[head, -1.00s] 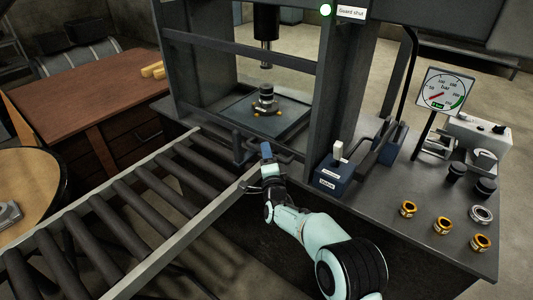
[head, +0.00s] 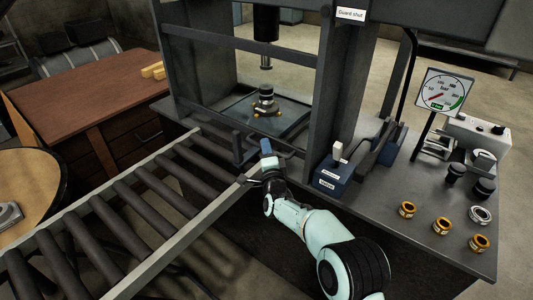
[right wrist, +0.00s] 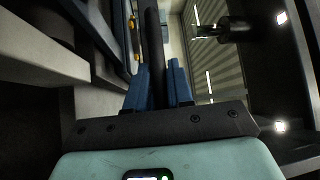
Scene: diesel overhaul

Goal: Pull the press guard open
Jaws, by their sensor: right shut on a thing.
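The press guard is a dark frame across the front of the press, with an upper bar (head: 240,50) and a low handle bar (head: 240,148) near the roller track. My right gripper (head: 266,148) is at the low bar, in front of the press opening. In the right wrist view, my blue fingers (right wrist: 160,88) stand on both sides of a dark bar (right wrist: 153,50) and are shut on it. The label "Guard shut" (head: 350,14) is on the press frame. My left gripper is not in view.
A roller track (head: 130,205) leads up to the press from the lower left. A blue lever box (head: 333,176) stands just right of my gripper. Brass rings (head: 442,225), a gauge (head: 446,91) and black cups are on the bench at right. A workpiece (head: 265,101) sits on the press bed.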

